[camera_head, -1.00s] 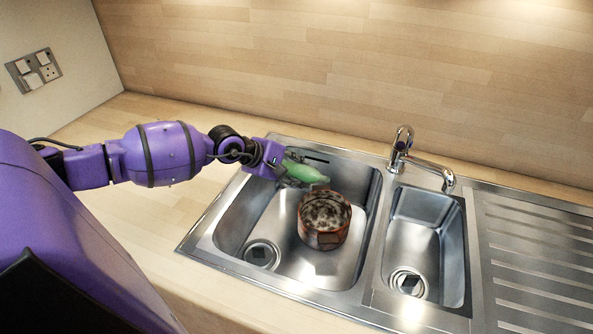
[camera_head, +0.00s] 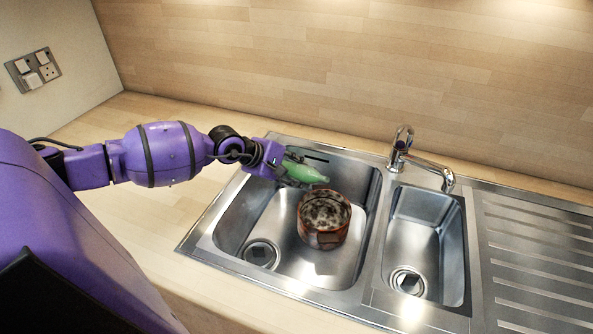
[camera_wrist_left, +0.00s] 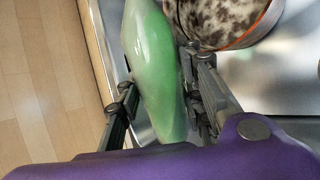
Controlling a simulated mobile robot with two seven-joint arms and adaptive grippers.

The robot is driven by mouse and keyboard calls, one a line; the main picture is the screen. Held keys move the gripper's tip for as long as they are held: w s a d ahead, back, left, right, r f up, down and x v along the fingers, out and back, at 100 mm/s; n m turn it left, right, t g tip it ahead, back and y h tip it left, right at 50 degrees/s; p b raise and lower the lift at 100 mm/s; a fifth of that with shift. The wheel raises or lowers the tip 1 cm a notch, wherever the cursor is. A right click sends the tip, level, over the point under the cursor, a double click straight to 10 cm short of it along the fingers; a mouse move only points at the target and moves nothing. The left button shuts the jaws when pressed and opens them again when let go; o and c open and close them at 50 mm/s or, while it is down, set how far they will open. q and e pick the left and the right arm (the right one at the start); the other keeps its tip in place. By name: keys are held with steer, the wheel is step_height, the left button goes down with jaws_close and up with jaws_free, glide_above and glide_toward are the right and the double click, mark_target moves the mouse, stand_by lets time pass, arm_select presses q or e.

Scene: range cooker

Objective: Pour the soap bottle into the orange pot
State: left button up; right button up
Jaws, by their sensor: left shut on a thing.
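A green soap bottle (camera_head: 307,173) is held by my left gripper (camera_head: 284,176) above the back left of the large sink basin. In the head view the bottle lies nearly level, its far end pointing right and slightly down. The orange pot (camera_head: 324,226) stands upright in the large basin, below and to the right of the bottle. Its inside looks mottled brown and white. In the left wrist view the bottle (camera_wrist_left: 152,70) sits between the gripper's fingers (camera_wrist_left: 160,100), with the pot (camera_wrist_left: 220,22) beside it at the upper right. My right gripper is not in view.
The steel sink has a large left basin (camera_head: 285,255), a smaller right basin (camera_head: 425,235) and a ridged drainer (camera_head: 535,255). A tap (camera_head: 402,150) stands behind the divider. A wooden wall (camera_head: 350,70) rises behind. The small basin and drainer are clear.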

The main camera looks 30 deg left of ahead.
arm_select(q)
steer(key=shift+y+p, duration=0.3)
steer(key=shift+p, duration=0.05)
steer(key=shift+a+f+m, duration=0.1)
steer(key=shift+f+m, duration=0.05)
steer(key=shift+m, duration=0.15)
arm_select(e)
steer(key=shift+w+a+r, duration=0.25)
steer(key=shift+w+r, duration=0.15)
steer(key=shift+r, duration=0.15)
arm_select(q)
steer(key=shift+f, duration=0.15)
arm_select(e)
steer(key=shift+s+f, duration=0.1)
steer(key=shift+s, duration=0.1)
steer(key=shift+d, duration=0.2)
arm_select(q)
steer(key=shift+y, duration=0.3)
steer(key=shift+f+p, duration=0.1)
steer(key=shift+p, duration=0.3)
steer(key=shift+f+m+y, duration=0.15)
steer(key=shift+m+y, duration=0.15)
steer(key=shift+y, duration=0.1)
steer(key=shift+f, duration=0.1)
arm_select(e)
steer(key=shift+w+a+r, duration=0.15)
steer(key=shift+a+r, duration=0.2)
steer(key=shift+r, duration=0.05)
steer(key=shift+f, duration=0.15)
